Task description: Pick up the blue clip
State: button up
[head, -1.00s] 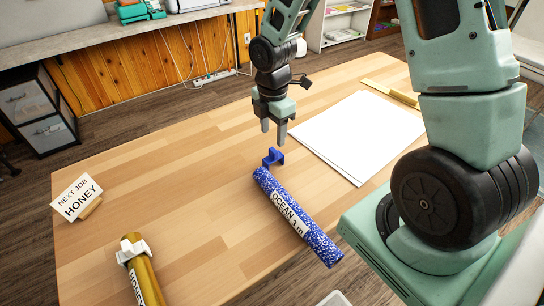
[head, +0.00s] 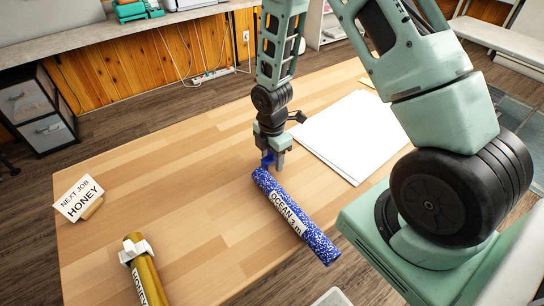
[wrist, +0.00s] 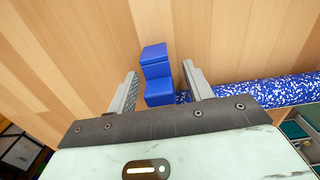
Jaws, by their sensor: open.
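The blue clip (wrist: 157,75) stands on the wooden table at the far end of the blue speckled roll labelled OCEAN (head: 295,216). In the head view the clip (head: 267,159) is mostly hidden by my gripper (head: 270,168). In the wrist view my gripper (wrist: 160,88) is open, with one finger on each side of the clip's lower part. Gaps show between the fingers and the clip, and I cannot tell whether either finger touches it. The speckled roll (wrist: 270,90) also shows at the right of the wrist view.
A gold roll (head: 147,282) with a white clip (head: 135,252) lies at the front left. A sign reading NEXT JOB HONEY (head: 80,197) stands at the left edge. White sheets (head: 352,135) lie at the right. The table's left middle (head: 170,190) is clear.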

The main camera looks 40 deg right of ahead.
jog(key=c, duration=1.1)
jog(key=shift+o, duration=0.2)
jog(key=shift+r, duration=0.15)
